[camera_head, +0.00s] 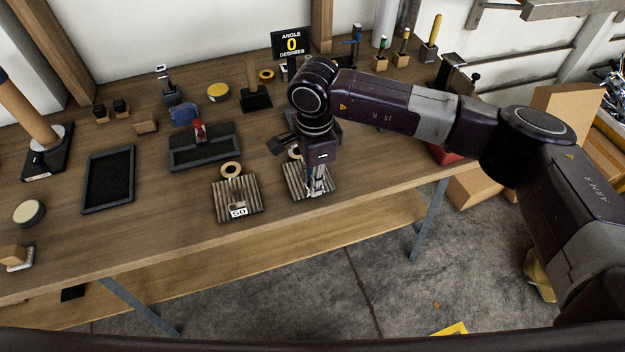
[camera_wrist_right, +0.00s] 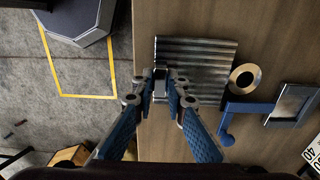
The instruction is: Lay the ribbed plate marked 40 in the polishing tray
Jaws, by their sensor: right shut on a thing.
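A ribbed metal plate (camera_head: 297,180) lies at the front of the bench, partly hidden under my right gripper (camera_head: 318,190). In the right wrist view the gripper (camera_wrist_right: 160,95) is shut on a small block at the edge of this ribbed plate (camera_wrist_right: 200,60). Its number is not readable, and I cannot tell whether it is lifted. A second ribbed plate (camera_head: 245,190), marked 50, lies to its left. A shallow black-rimmed tray (camera_head: 85,180) with a dark bed lies farther left, apart from both plates; it looks like the polishing tray. My left gripper is not in view.
A dark stand with a red-topped part (camera_head: 199,132) is behind the plate marked 50. A ring (camera_head: 230,170) lies behind that plate. A round tin (camera_head: 29,212) is left of the tray. A sign reading angle 0 (camera_head: 291,43) stands at the back.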

